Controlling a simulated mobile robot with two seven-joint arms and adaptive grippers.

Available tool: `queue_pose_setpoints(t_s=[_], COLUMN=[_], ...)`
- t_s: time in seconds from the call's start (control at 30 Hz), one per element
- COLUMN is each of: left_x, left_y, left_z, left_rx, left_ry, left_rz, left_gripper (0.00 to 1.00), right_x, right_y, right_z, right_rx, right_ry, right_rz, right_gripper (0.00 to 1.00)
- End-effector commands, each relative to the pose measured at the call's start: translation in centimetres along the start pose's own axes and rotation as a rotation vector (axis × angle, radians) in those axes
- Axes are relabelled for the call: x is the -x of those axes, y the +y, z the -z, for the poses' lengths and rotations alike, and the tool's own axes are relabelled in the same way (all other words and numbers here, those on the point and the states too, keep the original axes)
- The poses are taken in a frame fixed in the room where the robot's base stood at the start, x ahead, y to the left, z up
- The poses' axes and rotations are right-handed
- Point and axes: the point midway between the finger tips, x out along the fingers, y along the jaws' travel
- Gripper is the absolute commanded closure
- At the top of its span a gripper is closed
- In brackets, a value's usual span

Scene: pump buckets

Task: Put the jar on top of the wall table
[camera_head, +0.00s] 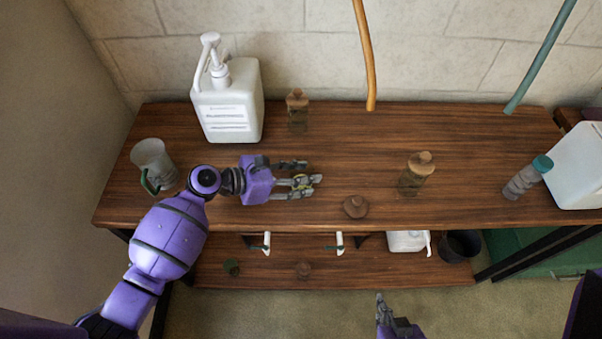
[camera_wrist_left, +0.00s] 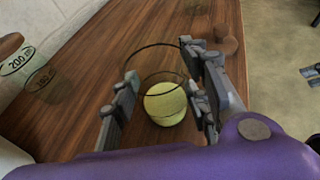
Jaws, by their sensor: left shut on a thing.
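My left gripper (camera_head: 305,181) is over the left-middle of the brown wooden wall table (camera_head: 345,130). In the left wrist view its fingers (camera_wrist_left: 164,98) are on both sides of a clear glass jar (camera_wrist_left: 166,103) with a yellow-green bottom or contents, and are shut on it. In the head view the fingers hide most of this jar; only a yellowish bit shows. I cannot tell whether the jar touches the tabletop. My right gripper (camera_head: 389,312) is low at the bottom of the head view, in front of the table; its opening is unclear.
A brown stopper (camera_head: 355,207), another corked jar (camera_head: 416,175) and a teal-capped bottle (camera_head: 527,178) are to the right. A lower shelf (camera_head: 350,272) holds small items.

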Motion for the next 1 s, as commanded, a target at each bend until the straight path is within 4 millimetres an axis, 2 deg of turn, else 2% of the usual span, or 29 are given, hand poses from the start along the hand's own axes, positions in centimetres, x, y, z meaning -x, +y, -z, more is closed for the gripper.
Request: queue_pose_setpoints(t_s=[0.03, 0.13, 0.17, 0.53, 0.67, 1.0], left_x=[0.0, 0.0, 0.0, 0.2, 2.1, 9.3], left_y=[0.0, 0.0, 0.0, 0.0, 0.1, -0.1], left_z=[0.1, 0.0, 0.0, -0.5, -0.2, -0.2], left_rx=[0.001, 0.001, 0.001, 0.000, 0.001, 0.000], left_ry=[0.000, 0.000, 0.000, 0.000, 0.002, 0.003], left_rz=[0.000, 0.000, 0.000, -0.001, -0.002, 0.000], left_gripper=[0.54, 0.41, 0.39, 0.39, 0.39, 0.39], right_x=[0.0, 0.0, 0.0, 0.1, 0.0, -0.1], right_y=[0.1, 0.2, 0.2, 0.2, 0.0, -0.4], right_z=[-0.1, -0.2, -0.3, 0.0, -0.1, -0.2], right_rx=[0.003, 0.007, 0.008, 0.009, 0.005, -0.007], right_ry=[-0.002, -0.004, -0.004, -0.001, -0.001, -0.003], right_rz=[0.000, 0.000, 0.000, 0.001, 0.003, 0.004], right_gripper=[1.00, 1.00, 1.00, 1.00, 1.00, 1.00])
